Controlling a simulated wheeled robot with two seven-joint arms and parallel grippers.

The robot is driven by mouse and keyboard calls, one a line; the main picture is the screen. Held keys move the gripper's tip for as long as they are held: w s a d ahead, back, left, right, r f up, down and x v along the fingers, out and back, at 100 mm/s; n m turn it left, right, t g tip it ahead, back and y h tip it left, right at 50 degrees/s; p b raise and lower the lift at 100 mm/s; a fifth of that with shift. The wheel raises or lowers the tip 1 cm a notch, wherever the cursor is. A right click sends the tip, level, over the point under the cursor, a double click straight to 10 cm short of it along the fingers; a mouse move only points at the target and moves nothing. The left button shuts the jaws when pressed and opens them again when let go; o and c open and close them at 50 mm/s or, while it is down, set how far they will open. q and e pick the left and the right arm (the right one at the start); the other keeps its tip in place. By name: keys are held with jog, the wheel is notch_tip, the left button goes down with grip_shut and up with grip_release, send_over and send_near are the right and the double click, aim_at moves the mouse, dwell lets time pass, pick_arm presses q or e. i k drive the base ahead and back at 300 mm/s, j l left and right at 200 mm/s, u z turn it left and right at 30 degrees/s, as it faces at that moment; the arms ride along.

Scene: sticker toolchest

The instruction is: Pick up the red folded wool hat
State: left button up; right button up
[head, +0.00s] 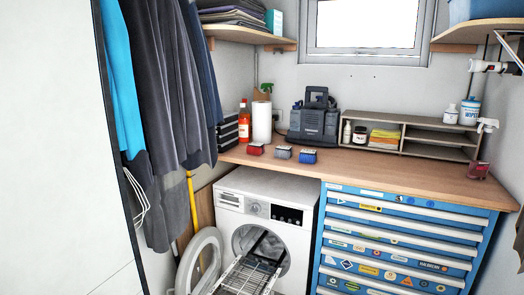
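A small red item (255,149) with a dark upper part sits on the wooden countertop (400,168), left of the middle. It matches the red folded wool hat in colour, but it is too small here to make out knit or folds. A similar grey item (282,152) and a blue one (307,156) stand in a row to its right, with small gaps between them. Neither of my grippers shows in the head view.
Behind the red item stand a paper roll (262,122), an orange-red bottle (244,122) and a dark tool case (314,122). A wooden organizer (430,138) is further right. Below are a washing machine (265,205) with its door open, a metal rack (248,275) and a blue drawer chest (400,240). Clothes (165,90) hang left.

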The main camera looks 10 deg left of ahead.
aim_at(254, 148)
jog(key=i+j, duration=0.15)
jog(key=i, duration=0.25)
jog(key=i+j+z, duration=0.1)
jog(key=i, duration=0.3)
jog(key=i+j+z, duration=0.1)
jog(key=i+j, duration=0.2)
jog(key=i+l+u, duration=0.1)
jog(key=i+u, duration=0.35)
jog(key=i+l+u, duration=0.2)
jog(key=u, duration=0.2)
jog(key=i, duration=0.1)
